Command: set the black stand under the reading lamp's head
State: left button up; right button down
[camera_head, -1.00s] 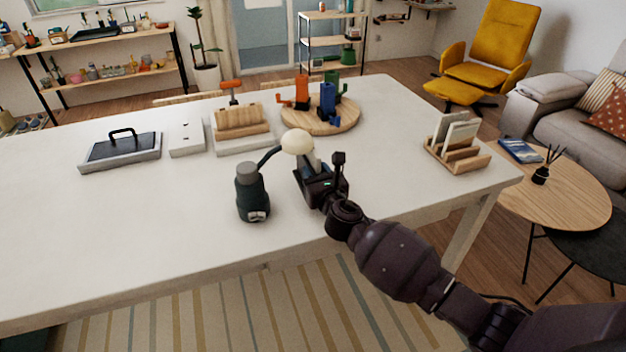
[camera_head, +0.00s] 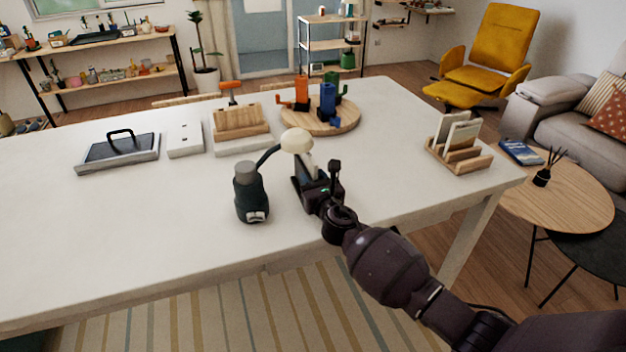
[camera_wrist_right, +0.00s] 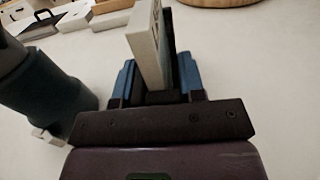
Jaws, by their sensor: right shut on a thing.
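The reading lamp has a dark green cylindrical body (camera_head: 251,194) standing on the table, a thin black arm and a cream domed head (camera_head: 297,141). Its body also shows at the left of the right wrist view (camera_wrist_right: 45,90). My right gripper (camera_wrist_right: 158,88) is shut on the black stand (camera_wrist_right: 170,40), with its blue finger pads at either side. A pale upright slab (camera_wrist_right: 148,45) rests against the stand. In the head view the gripper (camera_head: 308,182) is just below and right of the lamp head. It partly hides the stand's base, so contact with the table is unclear. My left gripper is not in view.
A wooden file holder (camera_head: 475,163) stands at right. The table's left front is clear.

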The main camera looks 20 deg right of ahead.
jog(key=c, duration=0.7)
grip_release()
jog(key=shift+r, duration=0.1)
jog(key=s, duration=0.4)
jog(key=s+p, duration=0.1)
jog(key=s, duration=0.3)
jog(key=s+d, duration=0.1)
jog(key=s, duration=0.3)
jog(key=shift+s+d+f+n+g+h, duration=0.3)
jog(key=shift+s+d+f+n+g, duration=1.6)
jog(key=shift+s+n, duration=3.2)
jog(key=shift+s+d+f+n+g+h, duration=0.25)
jog(key=shift+s+d+f+n, duration=0.9)
jog(key=shift+s+f+n, duration=3.85)
jog(key=shift+s+d+f+n+g+h, duration=0.4)
jog(key=shift+s+d+n+g, duration=1.45)
jog(key=shift+n, duration=5.95)
